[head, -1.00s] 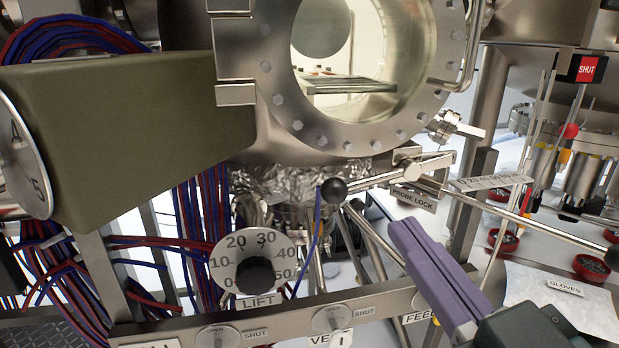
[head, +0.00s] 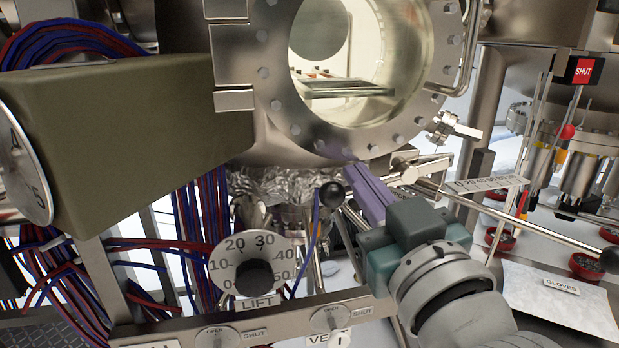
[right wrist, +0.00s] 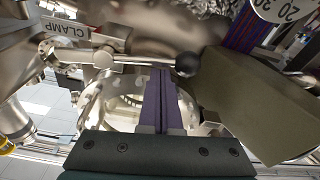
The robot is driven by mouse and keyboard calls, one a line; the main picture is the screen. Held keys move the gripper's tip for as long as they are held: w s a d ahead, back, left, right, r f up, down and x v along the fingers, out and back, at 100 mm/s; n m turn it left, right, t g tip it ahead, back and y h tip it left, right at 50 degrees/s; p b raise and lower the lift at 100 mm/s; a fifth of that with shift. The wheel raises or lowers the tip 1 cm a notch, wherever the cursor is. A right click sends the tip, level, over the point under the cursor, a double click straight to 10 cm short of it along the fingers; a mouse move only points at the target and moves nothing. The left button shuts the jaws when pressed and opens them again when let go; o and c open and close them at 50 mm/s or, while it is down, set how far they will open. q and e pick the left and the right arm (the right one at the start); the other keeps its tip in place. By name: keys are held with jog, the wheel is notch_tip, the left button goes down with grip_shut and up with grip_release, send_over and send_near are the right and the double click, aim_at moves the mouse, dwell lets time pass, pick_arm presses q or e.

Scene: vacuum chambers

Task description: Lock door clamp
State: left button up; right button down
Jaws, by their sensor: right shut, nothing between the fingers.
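The round chamber door flange (head: 286,112) with its bright window is at the top middle of the head view. Below it is a steel lever ending in a black ball knob (head: 332,194); the knob also shows in the right wrist view (right wrist: 187,62). A label reading CLAMP (right wrist: 67,29) is beside the lever's bracket end. My right gripper (head: 357,170), with purple fingers, is shut and empty. Its fingertips overlap the lever between knob and bracket; I cannot tell whether they touch. The fingers hide part of the lever in the head view. My left gripper is not in view.
An olive box (head: 120,125) stands out on the left, above the LIFT dial (head: 254,270) and cable bundles. A steel frame rail (head: 180,328) crosses below.

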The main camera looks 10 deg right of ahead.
jog(key=shift+f+n+y, duration=0.4)
jog(key=shift+f+n, duration=0.15)
jog(key=shift+n, duration=0.55)
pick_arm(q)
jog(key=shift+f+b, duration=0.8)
pick_arm(e)
jog(key=d+f+n+g+y, duration=0.1)
jog(key=d+f+n, duration=0.4)
jog(key=n, duration=1)
jog(key=shift+d+f+n+g, duration=0.15)
jog(key=shift+f+n+g, duration=0.2)
jog(key=shift+f, duration=0.2)
